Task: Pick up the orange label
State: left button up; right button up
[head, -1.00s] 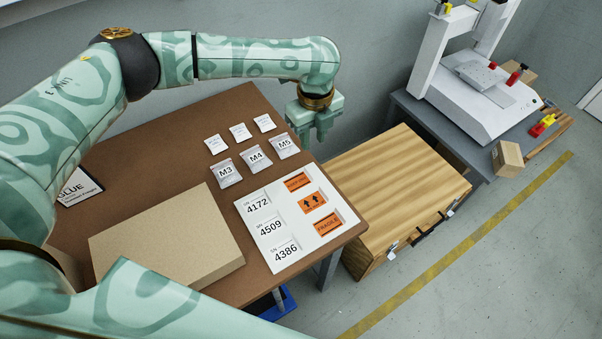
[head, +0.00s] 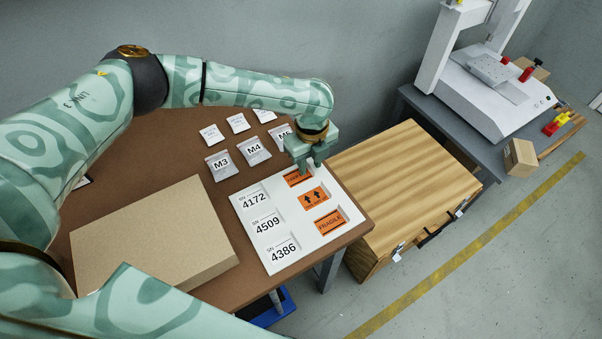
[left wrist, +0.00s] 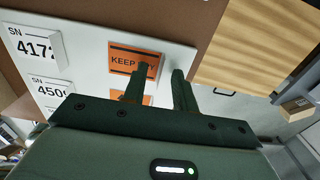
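The white label sheet (head: 290,245) lies on the brown table and carries three orange labels on its right side. The top one, "KEEP DRY" (head: 293,181), is partly covered by my left gripper (head: 309,166) in the head view. Below it are an arrows label (head: 313,198) and a "FRAGILE" label (head: 328,222). In the left wrist view, "KEEP DRY" (left wrist: 122,58) shows beside and partly behind the left finger. My left gripper (left wrist: 160,72) is open, with nothing between its fingers, close above the sheet's upper right part. My right gripper is out of view.
A cardboard box (head: 150,235) stands on the table left of the sheet. Screw bags, one marked M4 (head: 254,149), and small white packets (head: 238,123) lie behind it. A wooden crate (head: 405,185) is beside the table. A white gantry machine (head: 495,95) stands farther right.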

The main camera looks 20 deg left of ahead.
pick_arm(q)
grip_shut()
